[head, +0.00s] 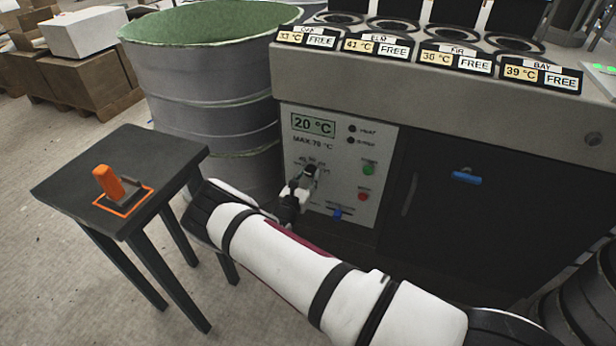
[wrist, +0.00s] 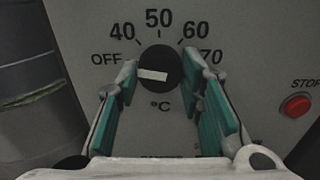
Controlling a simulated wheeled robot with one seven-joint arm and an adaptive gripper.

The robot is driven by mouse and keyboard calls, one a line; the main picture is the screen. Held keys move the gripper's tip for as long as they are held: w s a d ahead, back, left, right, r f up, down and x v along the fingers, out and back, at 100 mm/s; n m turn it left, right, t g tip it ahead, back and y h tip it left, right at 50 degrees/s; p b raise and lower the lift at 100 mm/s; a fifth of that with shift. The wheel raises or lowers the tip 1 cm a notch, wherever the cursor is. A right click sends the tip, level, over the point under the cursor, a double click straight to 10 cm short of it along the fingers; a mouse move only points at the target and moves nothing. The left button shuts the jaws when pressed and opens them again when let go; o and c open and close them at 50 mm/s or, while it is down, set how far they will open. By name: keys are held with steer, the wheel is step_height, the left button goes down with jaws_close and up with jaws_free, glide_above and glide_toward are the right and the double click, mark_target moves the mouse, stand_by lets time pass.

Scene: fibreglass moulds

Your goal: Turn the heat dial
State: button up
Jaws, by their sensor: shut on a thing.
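The heat dial (wrist: 160,60) is a round black knob with a white bar on the grey control panel (head: 350,150). The scale around it reads OFF, 40, 50, 60 and 70 °C. The white bar lies nearly level, its left end slightly higher, on the OFF side. My gripper (wrist: 160,66) has one teal-padded finger on each side of the dial and is shut on it. In the head view my gripper (head: 294,202) reaches the panel and partly covers the dial (head: 311,170). The display (head: 313,125) reads 20 °C, above "MAX.70 °C".
A green button (head: 369,167), a red stop button (head: 363,197) and a blue switch (head: 338,212) sit near the dial. A grey drum (head: 205,90) stands left of the panel. A dark table (head: 75,180) holds an orange-handled tool (head: 109,182). Labelled wells line the top.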

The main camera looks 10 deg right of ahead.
steer(key=m+p, duration=0.1)
steer(key=m, duration=0.3)
steer(key=shift+p, duration=0.4)
steer(key=m+p, duration=0.1)
steer(key=m, duration=0.2)
steer(key=shift+m+p, duration=0.3)
steer(key=shift+m, duration=0.1)
steer(key=m+p, duration=0.2)
steer(key=m, duration=0.2)
steer(key=shift+m+p, duration=0.7)
steer(key=shift+m, duration=1.1)
steer(key=o, duration=1.2)
steer(key=shift+c, duration=0.2)
